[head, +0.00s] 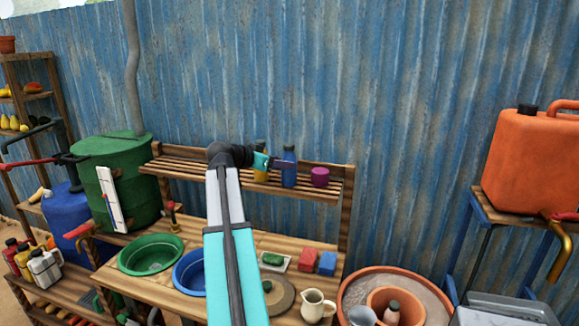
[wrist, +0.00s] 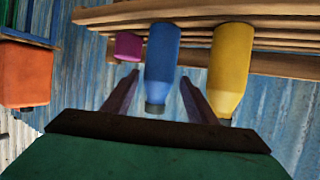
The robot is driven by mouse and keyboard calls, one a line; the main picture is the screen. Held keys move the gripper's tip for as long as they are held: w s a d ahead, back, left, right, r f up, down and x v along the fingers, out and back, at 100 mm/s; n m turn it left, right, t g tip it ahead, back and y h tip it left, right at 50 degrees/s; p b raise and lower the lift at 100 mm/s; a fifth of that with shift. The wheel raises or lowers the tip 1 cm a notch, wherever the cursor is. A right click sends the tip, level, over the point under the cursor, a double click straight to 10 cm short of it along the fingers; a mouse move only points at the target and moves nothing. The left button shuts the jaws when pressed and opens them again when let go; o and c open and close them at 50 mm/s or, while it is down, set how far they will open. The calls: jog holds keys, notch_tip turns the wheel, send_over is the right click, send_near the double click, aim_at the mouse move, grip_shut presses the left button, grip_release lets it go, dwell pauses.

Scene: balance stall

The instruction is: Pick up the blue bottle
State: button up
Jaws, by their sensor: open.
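The blue bottle (head: 289,167) stands upright on the slatted wooden shelf (head: 328,195), between a yellow bottle and a purple cup. In the wrist view the blue bottle (wrist: 162,65) appears upside down, with its dark cap toward my gripper. My gripper (head: 283,164) is open at the blue bottle. In the wrist view its two fingers (wrist: 158,98) lie on either side of the bottle's cap end. I cannot tell whether either finger touches it.
The yellow bottle (wrist: 232,65) stands close beside one finger; the purple cup (head: 320,177) is on the other side. A corrugated blue wall (head: 400,90) rises behind the shelf. Below, the bench holds a green basin (head: 150,254), a blue basin (head: 189,272) and a cream jug (head: 318,307).

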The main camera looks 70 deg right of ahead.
jog(key=shift+p+x, duration=0.4)
jog(key=shift+x, duration=1.45)
jog(key=shift+p+x, duration=1.25)
jog(key=shift+x, duration=0.3)
jog(key=shift+p+x, duration=0.3)
jog(key=shift+x, duration=0.75)
jog(key=shift+s+a, duration=0.1)
jog(key=shift+r, duration=0.1)
jog(key=c, duration=1.1)
jog(key=shift+o, duration=0.2)
jog(key=shift+r, duration=0.15)
